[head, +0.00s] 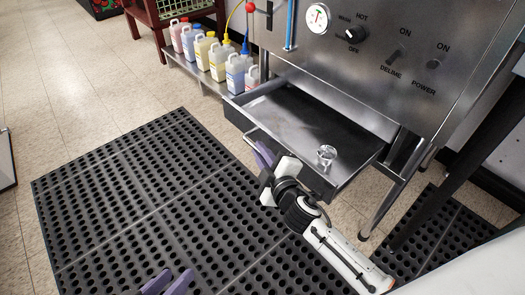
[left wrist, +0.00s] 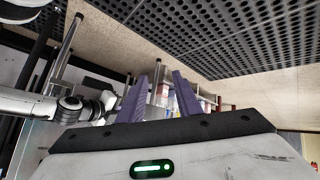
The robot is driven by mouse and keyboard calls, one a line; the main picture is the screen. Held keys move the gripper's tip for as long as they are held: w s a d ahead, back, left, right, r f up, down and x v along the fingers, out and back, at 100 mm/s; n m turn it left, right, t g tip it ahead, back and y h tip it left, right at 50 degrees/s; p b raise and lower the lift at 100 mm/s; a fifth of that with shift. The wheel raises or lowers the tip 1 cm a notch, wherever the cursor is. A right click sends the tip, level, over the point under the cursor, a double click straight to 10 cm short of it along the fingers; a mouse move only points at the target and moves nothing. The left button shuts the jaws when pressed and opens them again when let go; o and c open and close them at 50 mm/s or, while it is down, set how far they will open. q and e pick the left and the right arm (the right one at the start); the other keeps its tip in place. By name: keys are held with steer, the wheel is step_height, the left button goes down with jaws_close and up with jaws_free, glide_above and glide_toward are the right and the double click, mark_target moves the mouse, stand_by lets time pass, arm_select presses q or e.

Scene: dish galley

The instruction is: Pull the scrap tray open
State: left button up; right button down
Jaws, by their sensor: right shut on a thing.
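The scrap tray (head: 345,178) is a dark, shallow metal drawer standing well out from under the steel machine. Its inside shows, with a small shiny metal cup-like piece (head: 326,155) near the front right. A bar handle (head: 254,132) runs along its front. My right gripper (head: 265,154) is shut on this handle, and its arm hides the handle's right part. My left gripper (head: 168,283) is at the bottom edge of the head view, over the floor mat and away from the tray. Its purple fingers stand apart and empty in the left wrist view (left wrist: 160,98).
The steel machine (head: 405,75) has a gauge and knobs above the tray. Several coloured jugs (head: 218,62) stand on a low shelf left of it. A machine leg (head: 392,190) is right of the tray. The perforated black mat (head: 130,200) is clear in front.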

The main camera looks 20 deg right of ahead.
steer(key=c, duration=1.8)
jaws_free()
steer(key=shift+c, duration=0.2)
